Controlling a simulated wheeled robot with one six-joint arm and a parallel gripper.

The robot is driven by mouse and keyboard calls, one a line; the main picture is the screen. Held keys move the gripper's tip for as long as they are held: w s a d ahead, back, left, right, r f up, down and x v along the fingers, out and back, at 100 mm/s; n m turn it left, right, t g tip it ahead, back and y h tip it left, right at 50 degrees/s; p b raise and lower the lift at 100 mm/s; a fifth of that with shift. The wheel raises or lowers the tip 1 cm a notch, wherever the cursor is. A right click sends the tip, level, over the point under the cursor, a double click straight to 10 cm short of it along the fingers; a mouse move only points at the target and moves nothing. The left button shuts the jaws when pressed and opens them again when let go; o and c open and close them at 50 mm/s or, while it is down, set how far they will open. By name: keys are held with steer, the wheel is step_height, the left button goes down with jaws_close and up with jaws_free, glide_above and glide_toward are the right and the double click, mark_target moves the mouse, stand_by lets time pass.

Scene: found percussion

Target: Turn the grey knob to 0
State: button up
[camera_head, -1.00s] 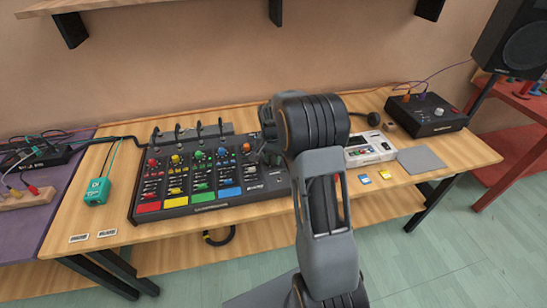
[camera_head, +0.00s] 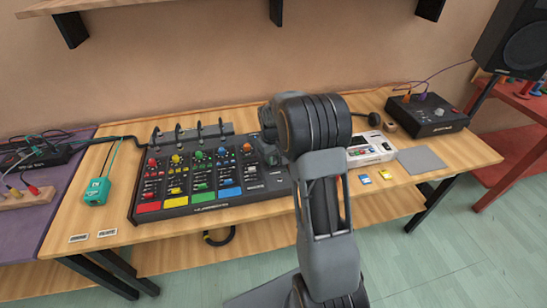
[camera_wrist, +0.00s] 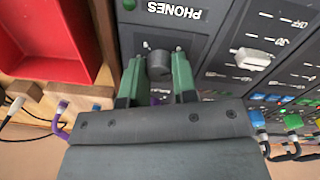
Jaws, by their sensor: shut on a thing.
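The grey knob (camera_wrist: 159,64) is on the dark panel of the mixer, near the printed word PHONES, in the wrist view. My gripper (camera_wrist: 160,72) is shut on it, with one green fingertip on each side. Its pointer and any scale marks around it cannot be made out. In the head view the mixer (camera_head: 262,193) sits on the wooden table; my arm stands in front of its right part and hides the knob and my gripper.
Close by in the wrist view are a white fader cap (camera_wrist: 253,58), a red tray (camera_wrist: 50,35) and a purple cable plug (camera_wrist: 62,117). In the head view a white device (camera_head: 368,150) and a black box (camera_head: 428,115) stand to the right.

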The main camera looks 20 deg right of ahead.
steer(key=shift+n, duration=2.1)
steer(key=o, duration=0.9)
steer(key=r, duration=1.3)
steer(key=shift+s+a+r, duration=0.15)
steer(key=shift+a+r, duration=0.1)
steer(key=shift+r, duration=0.15)
